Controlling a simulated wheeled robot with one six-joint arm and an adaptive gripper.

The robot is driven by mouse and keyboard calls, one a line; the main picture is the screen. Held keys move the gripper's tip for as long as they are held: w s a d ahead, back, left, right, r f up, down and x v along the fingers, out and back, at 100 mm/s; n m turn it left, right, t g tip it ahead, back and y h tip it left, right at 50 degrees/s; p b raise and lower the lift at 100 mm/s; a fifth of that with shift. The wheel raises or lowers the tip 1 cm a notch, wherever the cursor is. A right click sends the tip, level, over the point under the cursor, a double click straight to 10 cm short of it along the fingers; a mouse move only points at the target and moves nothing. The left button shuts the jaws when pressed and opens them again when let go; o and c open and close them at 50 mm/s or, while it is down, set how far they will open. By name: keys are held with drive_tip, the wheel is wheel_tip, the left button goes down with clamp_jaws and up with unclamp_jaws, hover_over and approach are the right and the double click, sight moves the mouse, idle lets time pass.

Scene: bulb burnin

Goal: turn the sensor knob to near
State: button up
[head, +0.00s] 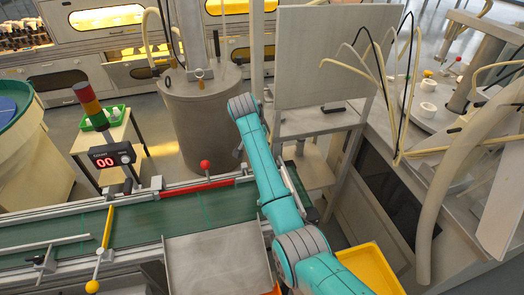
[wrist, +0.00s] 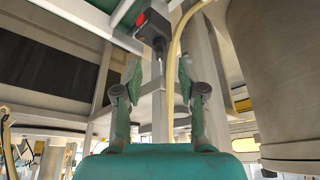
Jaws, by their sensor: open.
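In the wrist view, my gripper (wrist: 159,74) is open, its two fingers apart with nothing between them. Beyond the fingertips, near the top of the picture, a small dark box (wrist: 155,30) with a red patch is fixed by a pale post. It may be the sensor, but I cannot make out a knob or any near mark on it. In the head view, my arm reaches up the middle and bends away; my fingers are hidden there. A dark counter display (head: 111,155) reading 00 stands left of the arm, with a small round light part on its right side.
A green conveyor belt (head: 160,218) runs across the lower left, with a yellow bar (head: 106,228) and a red-knobbed lever (head: 205,166). A grey drum (head: 203,115) stands behind it. A yellow bin (head: 372,268) is at lower right. In the wrist view, a pale hose (wrist: 174,60) hangs close to the right finger.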

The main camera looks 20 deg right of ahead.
drive_tip(key=shift+x, duration=2.05)
clamp_jaws()
